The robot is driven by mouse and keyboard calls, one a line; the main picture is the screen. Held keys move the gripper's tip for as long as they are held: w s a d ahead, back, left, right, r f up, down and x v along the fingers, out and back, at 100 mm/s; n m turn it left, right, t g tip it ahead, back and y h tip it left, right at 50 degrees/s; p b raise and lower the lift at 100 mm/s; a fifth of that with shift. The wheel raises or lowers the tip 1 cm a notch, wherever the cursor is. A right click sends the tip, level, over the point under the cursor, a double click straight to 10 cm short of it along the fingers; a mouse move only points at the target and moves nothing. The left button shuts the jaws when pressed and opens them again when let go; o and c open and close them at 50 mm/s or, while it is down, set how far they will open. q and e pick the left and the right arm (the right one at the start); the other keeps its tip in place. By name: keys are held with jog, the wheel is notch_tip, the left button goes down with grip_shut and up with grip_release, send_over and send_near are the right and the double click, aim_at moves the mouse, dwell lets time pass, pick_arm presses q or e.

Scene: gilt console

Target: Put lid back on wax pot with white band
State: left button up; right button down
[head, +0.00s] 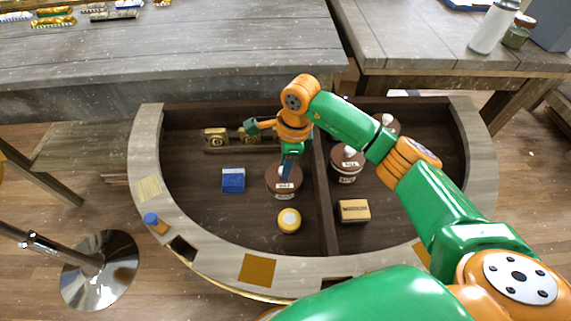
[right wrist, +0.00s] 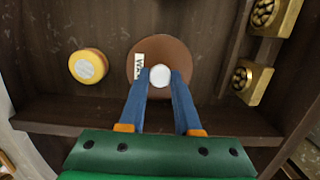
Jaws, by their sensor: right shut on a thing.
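A brown wax pot (head: 284,186) with a pale label on its front stands in the left compartment of the curved console. My right gripper (head: 286,170) is directly above it, pointing down. In the right wrist view, my right gripper's blue fingers (right wrist: 160,78) are shut on the white knob (right wrist: 160,77) of a round brown lid (right wrist: 175,53). The lid lines up with the pot; whether it rests on the rim or is just above cannot be told. The pot's white band is not clear. My left gripper is not in view.
A yellow tin (head: 289,220) and a blue box (head: 233,180) are close to the pot. Gold blocks (head: 216,138) line the back. Beyond the divider (head: 325,190) are another brown pot (head: 347,162) with a white knob, a further pot and a tan box (head: 354,211).

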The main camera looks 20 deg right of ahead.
dwell(0.4)
jog(key=shift+c, duration=0.2)
grip_release()
jog(key=shift+r+p, duration=2.5)
jog(key=shift+r, duration=1.05)
grip_shut()
jog(key=shift+f, duration=0.15)
jog(key=shift+f+b, duration=2.65)
jog(key=shift+f, duration=0.15)
jog(key=shift+r, duration=0.15)
